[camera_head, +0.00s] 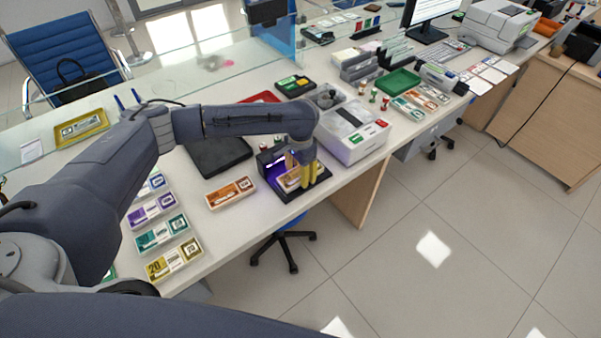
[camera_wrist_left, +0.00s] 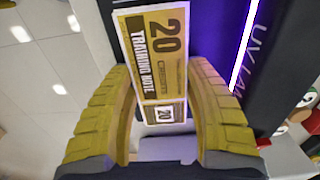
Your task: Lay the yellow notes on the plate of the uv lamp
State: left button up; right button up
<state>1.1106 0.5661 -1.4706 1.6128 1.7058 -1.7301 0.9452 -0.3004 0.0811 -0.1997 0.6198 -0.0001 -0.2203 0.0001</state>
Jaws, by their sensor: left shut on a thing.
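The yellow notes (camera_wrist_left: 150,50), marked 20 and TRAINING NOTE, are between the two yellow fingers of my left gripper (camera_wrist_left: 165,125). In the head view my left gripper (camera_head: 308,177) points down at the uv lamp (camera_head: 268,163), shut on the notes, which are partly hidden by its fingers. The lamp's dark plate (camera_head: 291,196) is under the notes; whether they touch it I cannot tell. The lamp's violet tube (camera_wrist_left: 243,45) glows beside the notes in the wrist view. My right gripper is not in view.
An orange note bundle (camera_head: 231,193) lies left of the lamp. Another yellow 20 bundle (camera_head: 174,260) lies at the front left with several coloured bundles. A white and grey box (camera_head: 352,132) stands close right of the lamp. The counter edge is just in front.

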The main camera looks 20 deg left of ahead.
pick_arm(q)
jog(key=shift+f, duration=0.1)
jog(key=o, duration=1.2)
jog(key=shift+c, duration=0.2)
notch_tip(320, 180, up, 12)
